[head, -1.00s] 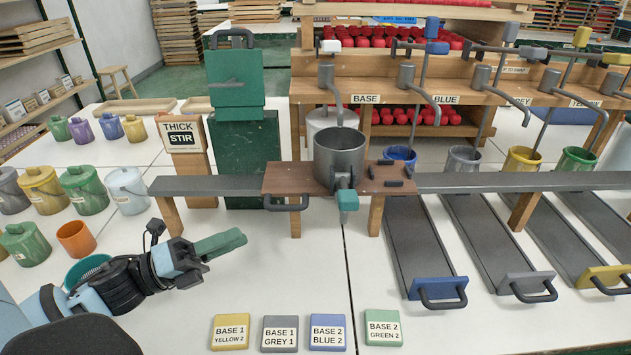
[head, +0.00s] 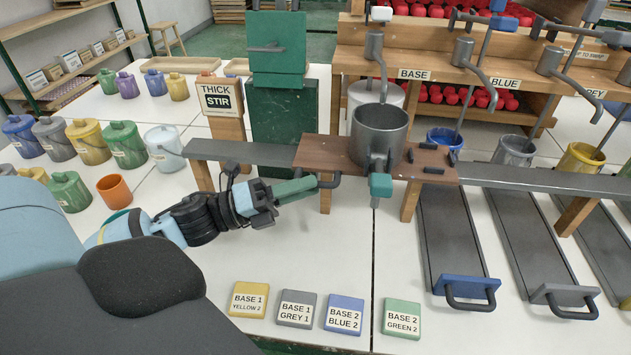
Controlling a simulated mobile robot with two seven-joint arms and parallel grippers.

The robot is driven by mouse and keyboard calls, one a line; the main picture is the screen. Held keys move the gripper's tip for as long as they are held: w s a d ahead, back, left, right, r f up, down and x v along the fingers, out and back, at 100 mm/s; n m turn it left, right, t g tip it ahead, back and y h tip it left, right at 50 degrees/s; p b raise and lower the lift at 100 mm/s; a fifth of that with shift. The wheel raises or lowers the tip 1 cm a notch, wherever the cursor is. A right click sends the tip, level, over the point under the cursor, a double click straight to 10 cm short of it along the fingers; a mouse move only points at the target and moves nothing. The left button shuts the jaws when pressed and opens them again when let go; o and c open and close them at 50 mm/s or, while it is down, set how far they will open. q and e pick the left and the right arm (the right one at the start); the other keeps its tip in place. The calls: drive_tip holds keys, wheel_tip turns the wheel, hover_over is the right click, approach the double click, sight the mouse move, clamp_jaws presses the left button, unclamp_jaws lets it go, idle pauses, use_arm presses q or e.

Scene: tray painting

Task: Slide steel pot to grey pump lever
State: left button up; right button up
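The steel pot (head: 379,136) stands upright on a brown wooden carriage (head: 325,152) on the long grey rail (head: 245,153). It has a teal-tipped tap (head: 381,185) at its front. The spout of the base pump comes down over it. My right gripper is not in view.
Blue (head: 445,137), grey (head: 514,151) and yellow (head: 581,158) buckets stand behind the rail. Sloping grey chutes with handles lie in front. Label tiles lie on the front table, including a blue one (head: 344,315). A green dispenser (head: 282,110) stands behind the rail's left part.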

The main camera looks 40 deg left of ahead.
use_arm(q)
drive_tip(key=shift+x, duration=1.3)
clamp_jaws()
